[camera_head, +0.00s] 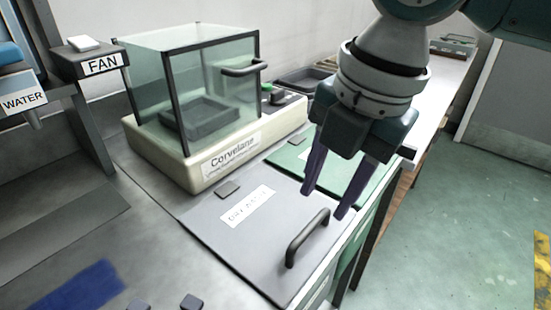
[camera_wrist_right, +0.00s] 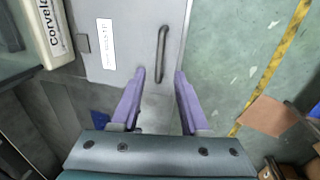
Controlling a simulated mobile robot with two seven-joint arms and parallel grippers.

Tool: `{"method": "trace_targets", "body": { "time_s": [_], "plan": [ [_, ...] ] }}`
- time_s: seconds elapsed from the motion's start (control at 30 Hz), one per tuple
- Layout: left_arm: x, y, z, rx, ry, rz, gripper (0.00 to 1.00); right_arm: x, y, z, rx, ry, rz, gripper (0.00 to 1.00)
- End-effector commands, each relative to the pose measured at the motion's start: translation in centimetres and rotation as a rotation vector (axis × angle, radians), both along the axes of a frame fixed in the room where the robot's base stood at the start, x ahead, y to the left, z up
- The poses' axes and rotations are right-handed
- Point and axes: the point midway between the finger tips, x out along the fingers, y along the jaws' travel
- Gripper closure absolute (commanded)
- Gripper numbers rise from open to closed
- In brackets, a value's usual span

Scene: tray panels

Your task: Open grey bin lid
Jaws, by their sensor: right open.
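The grey bin lid (camera_head: 235,245) lies flat and closed in the worktop, with a white label and a dark bar handle (camera_head: 306,238) near its right edge. In the right wrist view, the lid (camera_wrist_right: 130,35) is at the top and the handle (camera_wrist_right: 163,55) shows just beyond the fingertips, between their lines. My right gripper (camera_head: 324,203) is open and empty, its purple fingers pointing down above the handle, apart from it. The fingers also show in the right wrist view (camera_wrist_right: 160,75). My left gripper is not in view.
A green lid (camera_head: 295,158) lies behind the grey one. A glass-covered box (camera_head: 215,90) on a cream base stands behind, left of the green lid. A blue patch (camera_head: 80,288) and two small dark blocks are at front left. Open green floor (camera_head: 470,220) is to the right.

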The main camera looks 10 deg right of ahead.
Motion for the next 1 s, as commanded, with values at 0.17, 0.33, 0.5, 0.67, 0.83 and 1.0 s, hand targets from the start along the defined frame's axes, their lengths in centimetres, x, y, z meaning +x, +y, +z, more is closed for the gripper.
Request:
{"method": "trace_targets", "body": {
  "time_s": [0.17,0.33,0.5,0.67,0.83,1.0],
  "plan": [
    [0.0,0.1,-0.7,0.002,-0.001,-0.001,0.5,0.4,0.4,-3.5,-0.002,0.001,-0.001,0.55],
    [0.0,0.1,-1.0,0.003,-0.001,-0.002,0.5,0.7,0.6,-5.1,0.0,0.001,-0.002,0.55],
    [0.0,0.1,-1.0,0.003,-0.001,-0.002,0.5,0.8,0.7,-5.5,0.0,-0.001,0.0,0.55],
    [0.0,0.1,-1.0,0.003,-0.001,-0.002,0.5,0.8,0.7,-5.5,0.0,-0.001,0.0,0.55],
    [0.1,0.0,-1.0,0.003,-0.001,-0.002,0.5,0.8,0.7,-5.4,0.0,-0.001,0.0,0.74],
    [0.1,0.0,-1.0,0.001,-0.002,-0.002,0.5,0.8,0.7,-5.4,0.0,-0.001,-0.001,0.94]
  ]
}}
